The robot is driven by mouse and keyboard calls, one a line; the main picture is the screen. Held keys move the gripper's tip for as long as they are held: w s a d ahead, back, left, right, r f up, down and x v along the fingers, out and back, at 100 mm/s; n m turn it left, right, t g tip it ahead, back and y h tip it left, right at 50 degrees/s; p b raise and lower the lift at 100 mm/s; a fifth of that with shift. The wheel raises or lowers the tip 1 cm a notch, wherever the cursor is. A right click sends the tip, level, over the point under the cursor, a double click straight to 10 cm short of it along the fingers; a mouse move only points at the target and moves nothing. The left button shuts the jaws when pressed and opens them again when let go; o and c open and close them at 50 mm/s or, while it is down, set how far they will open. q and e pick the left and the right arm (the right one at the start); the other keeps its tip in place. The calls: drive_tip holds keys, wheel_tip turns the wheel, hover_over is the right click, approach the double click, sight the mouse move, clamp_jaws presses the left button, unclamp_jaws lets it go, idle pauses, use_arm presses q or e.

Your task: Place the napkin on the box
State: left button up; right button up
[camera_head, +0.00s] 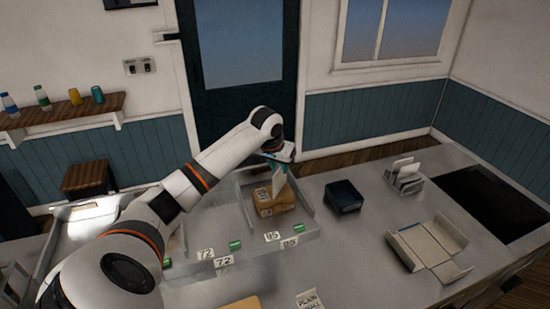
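My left gripper (279,160) hangs over the right compartment of the grey divided tray, at the end of my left arm. Brown boxes (276,201) with small printed labels lie right below the napkin in that compartment. Whether the napkin's lower edge touches the top box is too small to tell. My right gripper is out of view.
The grey tray (300,243) has low walls, price cards and green tags along its front. To its right are a black bin (343,196), a holder with white sheets (404,178) and an open flat carton (430,247). Bare counter lies between them.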

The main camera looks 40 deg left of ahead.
use_arm(q)
drive_tip(key=b+v, duration=0.2)
drive_tip(key=v, duration=0.5)
drive_tip(key=shift+s+r, duration=0.1)
drive_tip(key=shift+r, duration=0.15)
drive_tip(key=shift+s+r, duration=0.1)
drive_tip(key=shift+r, duration=0.25)
